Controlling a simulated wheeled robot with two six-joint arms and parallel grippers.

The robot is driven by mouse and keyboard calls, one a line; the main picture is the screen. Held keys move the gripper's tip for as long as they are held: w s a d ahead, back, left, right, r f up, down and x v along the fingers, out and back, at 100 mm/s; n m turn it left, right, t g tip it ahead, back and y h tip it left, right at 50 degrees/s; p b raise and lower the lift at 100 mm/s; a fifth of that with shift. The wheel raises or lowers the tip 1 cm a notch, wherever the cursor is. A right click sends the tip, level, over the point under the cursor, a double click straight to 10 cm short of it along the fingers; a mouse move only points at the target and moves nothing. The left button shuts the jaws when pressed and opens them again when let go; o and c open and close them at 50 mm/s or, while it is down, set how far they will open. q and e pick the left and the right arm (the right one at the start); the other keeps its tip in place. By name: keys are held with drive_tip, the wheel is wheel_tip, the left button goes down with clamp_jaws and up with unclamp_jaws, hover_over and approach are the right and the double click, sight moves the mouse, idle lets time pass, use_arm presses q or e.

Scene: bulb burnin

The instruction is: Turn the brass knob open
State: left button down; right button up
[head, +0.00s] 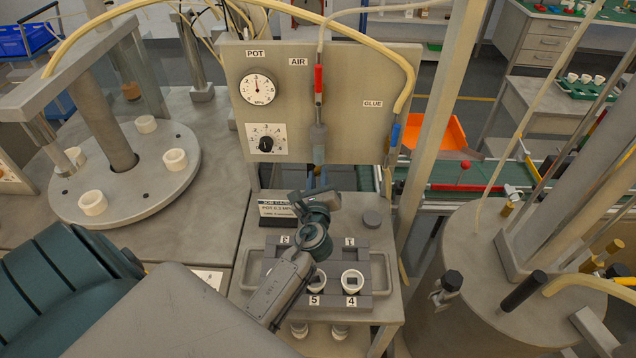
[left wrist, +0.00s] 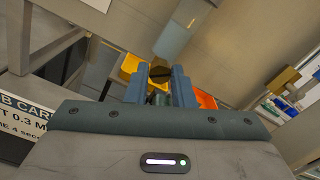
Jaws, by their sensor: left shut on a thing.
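A dark brass-brown knob (left wrist: 161,74) shows between the fingertips of my left gripper in the left wrist view. My left gripper (head: 317,178) reaches up below the grey panel (head: 345,160), under the AIR label, with its blue fingers pointing away from me. In the left wrist view, its two blue fingers (left wrist: 160,84) are shut on the knob. In the head view the knob is hidden behind the panel's lower edge and the gripper. My right gripper is in neither view.
The panel carries a gauge (head: 258,89), a black dial (head: 266,143) and a red-handled air line (head: 318,82). A job card (head: 277,208) stands left of my wrist. A dark tray (head: 378,285) with white cups lies under my forearm. A tank (head: 500,290) stands at right.

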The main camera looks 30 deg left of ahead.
use_arm(q)
drive_tip(key=shift+f+n+b, duration=0.15)
drive_tip(key=shift+n+b, duration=0.4)
drive_tip(key=shift+n, duration=0.45)
drive_tip(key=n+b, duration=0.2)
drive_tip(key=n, duration=0.1)
drive_tip(key=shift+n, duration=0.3)
drive_tip(key=n+b, duration=0.3)
drive_tip(key=shift+n, duration=0.3)
drive_tip(key=shift+n+b, duration=0.3)
drive_tip(key=shift+n, duration=0.3)
drive_tip(key=c, duration=1.3)
unclamp_jaws()
drive_tip(key=shift+s, duration=0.1)
drive_tip(key=shift+o, duration=0.2)
